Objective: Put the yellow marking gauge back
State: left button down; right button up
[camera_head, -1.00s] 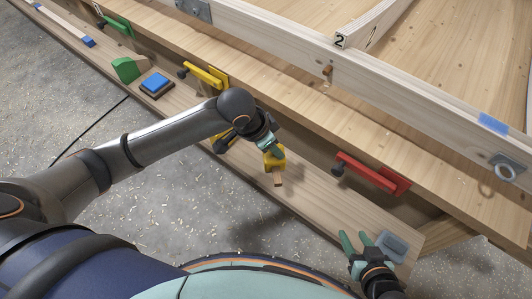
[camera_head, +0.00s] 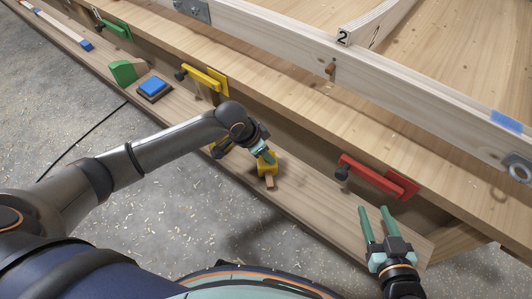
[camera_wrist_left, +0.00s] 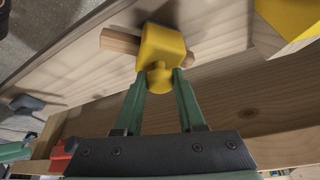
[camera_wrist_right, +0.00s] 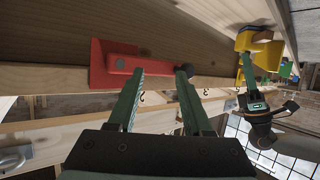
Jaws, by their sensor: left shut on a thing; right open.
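The yellow marking gauge (camera_head: 267,167), a yellow block on a wooden beam, is at the narrow wooden ledge along the bench front. My left gripper (camera_head: 264,156) is shut on its round yellow knob, which shows in the left wrist view (camera_wrist_left: 159,76). The beam (camera_wrist_left: 118,41) sticks out of the block there. I cannot tell whether the gauge touches the ledge. My right gripper (camera_head: 376,223) is open and empty over the ledge's right end, below the red clamp (camera_head: 378,178). In the right wrist view its fingers (camera_wrist_right: 157,75) stand apart before that clamp (camera_wrist_right: 113,63).
A yellow clamp (camera_head: 205,78) and a green clamp (camera_head: 115,28) hang on the bench edge. A blue-topped block (camera_head: 154,87) and a green wedge (camera_head: 125,71) sit on the ledge. A yellow object (camera_head: 219,149) is partly hidden behind my left forearm. The ledge right of the gauge looks clear.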

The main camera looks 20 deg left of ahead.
pick_arm(q)
jog(key=shift+f, duration=0.1)
jog(key=c, duration=0.5)
grip_release()
